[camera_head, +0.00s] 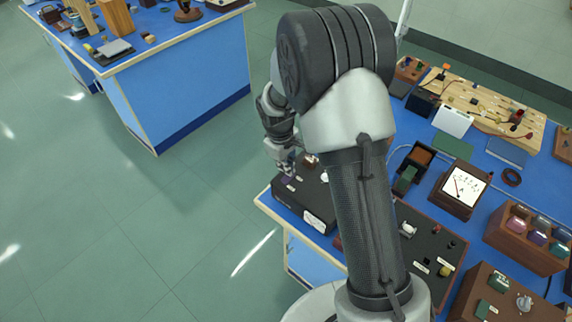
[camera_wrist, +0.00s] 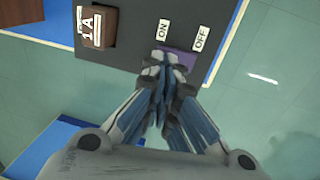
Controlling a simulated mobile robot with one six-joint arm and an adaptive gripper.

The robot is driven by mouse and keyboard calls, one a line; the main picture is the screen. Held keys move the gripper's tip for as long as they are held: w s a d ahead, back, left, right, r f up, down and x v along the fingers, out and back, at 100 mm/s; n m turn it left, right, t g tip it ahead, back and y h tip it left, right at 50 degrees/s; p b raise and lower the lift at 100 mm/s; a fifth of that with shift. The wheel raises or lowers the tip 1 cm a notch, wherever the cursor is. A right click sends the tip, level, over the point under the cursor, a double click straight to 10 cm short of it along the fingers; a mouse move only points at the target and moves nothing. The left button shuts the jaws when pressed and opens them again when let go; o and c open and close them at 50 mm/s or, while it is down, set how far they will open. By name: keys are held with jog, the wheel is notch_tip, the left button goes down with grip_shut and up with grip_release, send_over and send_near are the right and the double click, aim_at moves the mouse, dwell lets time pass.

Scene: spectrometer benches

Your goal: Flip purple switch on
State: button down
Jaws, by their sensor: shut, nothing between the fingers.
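The purple switch (camera_wrist: 181,59) sits on a dark box (camera_wrist: 136,52), with an ON label (camera_wrist: 164,29) and an OFF label (camera_wrist: 201,38) beside it. My gripper (camera_wrist: 166,65) is shut and empty. In the wrist view its fingertips overlap the ON-side end of the switch and hide part of it; I cannot tell whether they touch. Which way the switch is tilted is unclear. In the head view my gripper (camera_head: 286,163) is over the dark box (camera_head: 304,201) at the near left corner of the blue bench.
A brown block marked 1A (camera_wrist: 97,26) stands on the same box. The blue bench (camera_head: 470,150) holds a meter (camera_head: 465,187), a switch panel (camera_head: 432,240) and a wooden board (camera_head: 485,105) to the right. Another bench (camera_head: 190,60) stands behind, with open floor (camera_head: 130,220) between.

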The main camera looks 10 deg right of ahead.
jog(key=shift+w+d+f+p, duration=0.15)
jog(key=shift+d+f+p, duration=0.2)
jog(key=shift+f, duration=0.25)
jog(key=shift+f, duration=0.1)
jog(key=shift+s+a, duration=0.5)
jog(key=shift+s, duration=0.05)
jog(key=shift+a+r+p, duration=0.1)
jog(key=shift+r+p, duration=0.2)
jog(key=shift+r, duration=0.2)
notch_tip(320, 180, up, 14)
jog(key=w+d+p, duration=0.2)
jog(key=p, duration=0.2)
jog(key=shift+f+p, duration=0.15)
jog(key=shift+p, duration=0.2)
